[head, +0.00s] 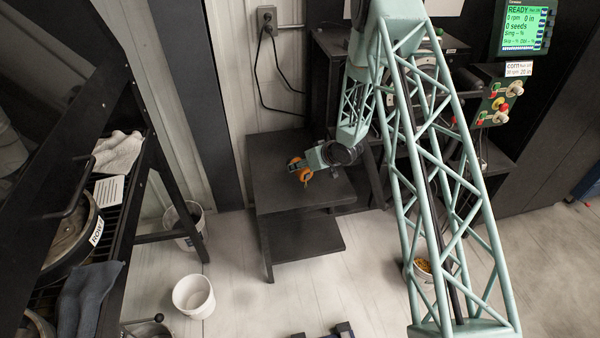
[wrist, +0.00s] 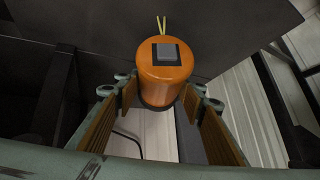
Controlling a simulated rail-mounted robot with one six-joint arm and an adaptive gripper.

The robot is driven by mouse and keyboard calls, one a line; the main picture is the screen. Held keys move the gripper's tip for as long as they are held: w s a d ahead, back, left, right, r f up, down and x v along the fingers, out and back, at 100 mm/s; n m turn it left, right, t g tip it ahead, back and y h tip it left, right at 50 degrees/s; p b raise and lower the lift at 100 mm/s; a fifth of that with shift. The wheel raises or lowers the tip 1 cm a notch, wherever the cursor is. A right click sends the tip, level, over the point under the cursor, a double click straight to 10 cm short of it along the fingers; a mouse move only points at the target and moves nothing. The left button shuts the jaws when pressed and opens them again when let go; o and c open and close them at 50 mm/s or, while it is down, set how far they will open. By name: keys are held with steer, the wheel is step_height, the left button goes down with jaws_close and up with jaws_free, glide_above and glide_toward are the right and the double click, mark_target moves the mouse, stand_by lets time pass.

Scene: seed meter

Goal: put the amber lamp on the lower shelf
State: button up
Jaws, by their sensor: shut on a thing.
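The amber lamp is an orange cylinder with a dark base, a grey square button and two thin yellow wires; it fills the upper middle of the wrist view (wrist: 165,78). My gripper (wrist: 160,94) has its ribbed finger pads on both sides of it and is shut on it. In the head view the orange lamp (head: 300,172) shows at my gripper (head: 306,165), in front of the dark stand's top (head: 280,145); I cannot tell whether it touches. The stand's lower shelf (head: 310,240) shows below the top, its visible part bare.
A white bucket (head: 193,297) stands on the floor left of the stand, with another bucket (head: 186,228) behind it. A dark rack (head: 150,150) with cloths and pots is at the left. A control panel (head: 497,95) is at the right. Pale floor is open before the stand.

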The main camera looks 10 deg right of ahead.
steer(key=shift+f+b, duration=0.3)
steer(key=shift+f, duration=1.45)
steer(key=shift+f, duration=0.2)
steer(key=o, duration=1)
steer(key=shift+r, duration=0.25)
steer(key=p+v, duration=0.1)
steer(key=v, duration=1.1)
steer(key=shift+o, duration=0.3)
steer(key=shift+f, duration=0.1)
